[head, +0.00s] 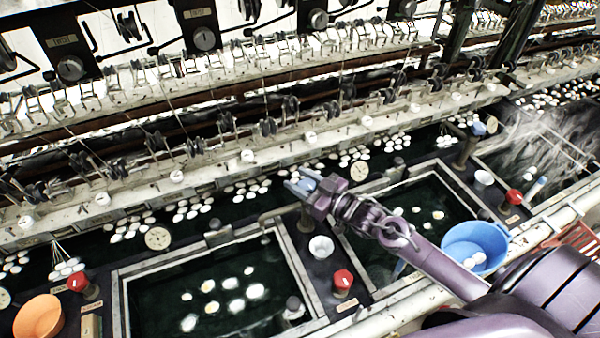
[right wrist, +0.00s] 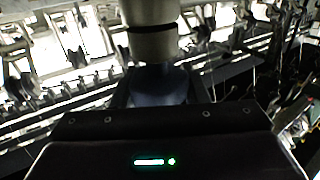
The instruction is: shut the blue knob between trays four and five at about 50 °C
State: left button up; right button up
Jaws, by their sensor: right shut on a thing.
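My right gripper (head: 306,186) reaches in from the lower right, its jaws shut on the blue knob (head: 301,181) on the divider between two dark water trays. The knob is mostly hidden by the jaws; in the right wrist view a dark blue piece (right wrist: 160,86) shows below a grey cylinder. One tray (head: 124,295) lies left of the divider, the other (head: 452,183) right of it. Their numbers are not readable. A round dial (head: 359,171) sits behind the right tray and another dial (head: 158,238) behind the left; neither needle can be read. My left gripper is out of view.
A red knob (head: 343,281) and a white bowl (head: 321,247) stand on the same divider, near my right arm. A blue basin (head: 475,243) lies beside the forearm. An orange bowl (head: 38,318) is at lower left. Reeling machinery and white cocoons line the back.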

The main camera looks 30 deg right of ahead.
aim_at(313, 190)
jog(key=shift+w+d+m+t+h+p, duration=0.15)
jog(key=shift+m+t+h+p, duration=0.45)
jog(key=shift+m+h, duration=0.9)
jog(key=shift+d+h, duration=0.1)
jog(key=shift+h, duration=0.5)
jog(key=o, duration=1)
jog(key=shift+c, duration=0.2)
jog(key=shift+s+d+f, duration=0.1)
jog(key=shift+s+f, duration=0.05)
jog(key=shift+s, duration=0.45)
jog(key=s+b, duration=0.1)
jog(key=s, duration=0.2)
jog(key=s+d+b, duration=0.1)
jog(key=s, duration=0.2)
jog(key=shift+s+d+r, duration=0.1)
jog(key=shift+s+r, duration=0.1)
jog(key=shift+s, duration=0.1)
